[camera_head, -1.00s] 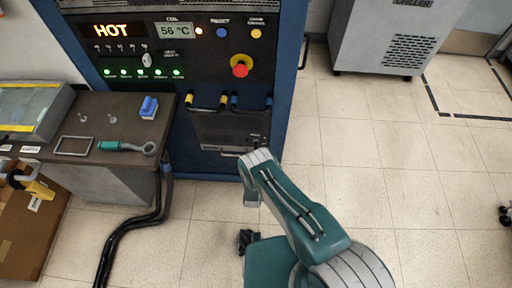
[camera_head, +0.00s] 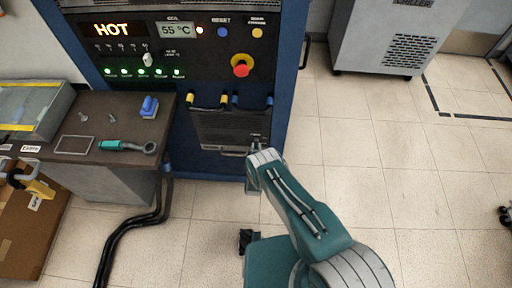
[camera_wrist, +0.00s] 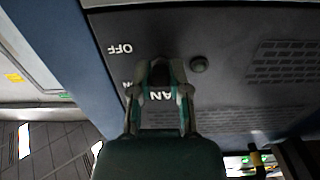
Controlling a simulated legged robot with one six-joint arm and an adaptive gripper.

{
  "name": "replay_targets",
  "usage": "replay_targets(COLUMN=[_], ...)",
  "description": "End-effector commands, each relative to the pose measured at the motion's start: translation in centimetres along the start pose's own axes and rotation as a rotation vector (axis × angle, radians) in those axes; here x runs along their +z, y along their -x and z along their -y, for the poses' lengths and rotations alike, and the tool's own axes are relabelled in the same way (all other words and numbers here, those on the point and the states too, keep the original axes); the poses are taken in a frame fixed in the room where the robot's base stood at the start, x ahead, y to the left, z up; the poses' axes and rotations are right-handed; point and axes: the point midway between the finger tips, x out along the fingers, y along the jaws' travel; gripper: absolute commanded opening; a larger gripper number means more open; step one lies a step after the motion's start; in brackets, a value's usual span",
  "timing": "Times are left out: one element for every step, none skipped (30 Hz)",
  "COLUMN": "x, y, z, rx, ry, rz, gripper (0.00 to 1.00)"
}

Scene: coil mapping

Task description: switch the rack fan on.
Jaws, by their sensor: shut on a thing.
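In the wrist view my gripper (camera_wrist: 160,88) is shut on a small dark fan switch (camera_wrist: 160,74) on a dark panel (camera_wrist: 228,28). The fingers hide most of the switch, so its exact position cannot be told. An "OFF" label (camera_wrist: 120,48) shows upside down at the upper left, and the "FAN" and "ON" labels are partly covered by the fingers. A dark round button or lamp (camera_wrist: 199,64) sits just right of the fingers, unlit.
The rack shows "HOT" (camera_head: 111,30) and a 55 °C display (camera_head: 176,30). A bench (camera_head: 100,105) with a green-handled tool (camera_head: 125,146) stands left.

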Motion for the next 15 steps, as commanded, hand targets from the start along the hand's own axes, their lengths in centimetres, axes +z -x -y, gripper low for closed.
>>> replay_targets(x=[-0.05,-0.07,-0.10,-0.13,-0.16,-0.21,-0.23,-0.29,-0.39,-0.43,-0.52,-0.62,-0.69,-0.81,-0.93], y=[-0.06,-0.06,-0.07,-0.07,-0.08,-0.08,-0.06,-0.08,-0.09,-0.07,-0.10,-0.08,-0.08,-0.10,-0.10], z=[0.08,0.09,0.09,0.10,0.11,0.11,0.11,0.13,0.14,0.13,0.15,0.15,0.15,0.16,0.17], rx=[-0.002,-0.002,-0.002,-0.002,-0.002,-0.002,-0.002,-0.002,-0.002,-0.002,-0.002,-0.002,-0.002,-0.002,-0.002], ry=[-0.001,-0.001,-0.001,-0.001,-0.001,-0.001,-0.001,-0.001,-0.002,-0.002,-0.002,-0.002,-0.002,-0.002,-0.002], rz=[0.001,0.003,0.007,0.011,0.016,0.025,0.034,0.045,0.060,0.074,0.090,0.113,0.133,0.153,0.184], gripper=[0.00,0.00,0.00,0.00,0.00,0.00,0.00,0.00,0.00,0.00,0.00,0.00,0.00,0.00,0.00])
